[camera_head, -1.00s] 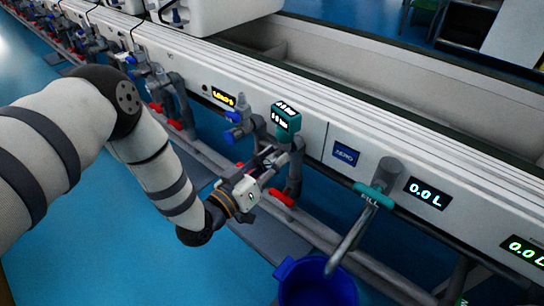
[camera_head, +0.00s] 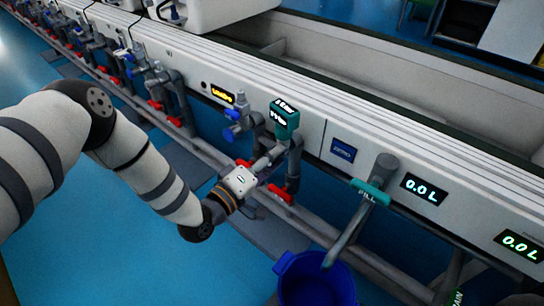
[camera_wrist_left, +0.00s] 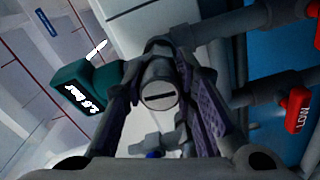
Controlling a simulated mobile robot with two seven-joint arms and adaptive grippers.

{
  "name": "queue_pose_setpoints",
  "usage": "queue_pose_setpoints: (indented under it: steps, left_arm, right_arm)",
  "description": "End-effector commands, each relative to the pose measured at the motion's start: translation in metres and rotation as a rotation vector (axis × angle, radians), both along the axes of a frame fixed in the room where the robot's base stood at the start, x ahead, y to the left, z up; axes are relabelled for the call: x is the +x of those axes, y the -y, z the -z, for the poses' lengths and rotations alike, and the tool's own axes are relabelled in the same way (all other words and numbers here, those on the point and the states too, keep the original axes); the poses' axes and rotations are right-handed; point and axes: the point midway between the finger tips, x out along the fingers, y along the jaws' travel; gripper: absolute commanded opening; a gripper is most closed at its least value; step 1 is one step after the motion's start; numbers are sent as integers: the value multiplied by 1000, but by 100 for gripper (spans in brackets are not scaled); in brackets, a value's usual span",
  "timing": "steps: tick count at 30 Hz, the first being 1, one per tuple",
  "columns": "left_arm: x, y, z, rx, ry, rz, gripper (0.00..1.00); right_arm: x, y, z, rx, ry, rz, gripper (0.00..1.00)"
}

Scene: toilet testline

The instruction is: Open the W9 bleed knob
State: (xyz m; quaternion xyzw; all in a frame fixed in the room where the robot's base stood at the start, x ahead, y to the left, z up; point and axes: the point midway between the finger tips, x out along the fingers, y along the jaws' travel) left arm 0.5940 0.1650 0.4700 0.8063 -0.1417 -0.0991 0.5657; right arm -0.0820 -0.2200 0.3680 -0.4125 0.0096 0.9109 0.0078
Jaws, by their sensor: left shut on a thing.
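A round grey knob with a slot in its face (camera_wrist_left: 158,95) sits between the fingers of my left gripper (camera_wrist_left: 172,50) in the left wrist view. The gripper is shut on it, with the purple finger pads at both sides. In the head view my left gripper (camera_head: 264,163) reaches the grey pipework just under the teal gauge box (camera_head: 285,118). There the fingers and pipework hide the knob. The gauge box, with a lit pressure reading, also shows at the left in the wrist view (camera_wrist_left: 85,95). No W9 label is readable. My right gripper is not in view.
Red valve handles (camera_head: 280,194) lie close below the gripper, and blue knobs (camera_head: 232,134) sit just left of the gauge. A teal FILL handle (camera_head: 371,192) and a blue bucket (camera_head: 315,280) are to the right. The white bench front (camera_head: 300,150) runs behind the pipes.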

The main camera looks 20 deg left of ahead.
Motion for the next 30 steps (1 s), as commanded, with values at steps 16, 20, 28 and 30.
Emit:
queue_pose_setpoints:
  steps: [16, 20, 28, 30]
  left_arm:
    - [-1, 2, 1, -96, -39, 5, 0]
    - [-1, 2, 1, -96, -39, 5, 0]
    - [-1, 1, 1, -95, -38, 4, 46]
    - [-1, 1, 1, -95, -37, 3, 46]
  right_arm:
    - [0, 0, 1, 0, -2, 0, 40]
    - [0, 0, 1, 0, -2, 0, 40]
    - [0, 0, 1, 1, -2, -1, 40]
    - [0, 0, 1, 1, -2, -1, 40]
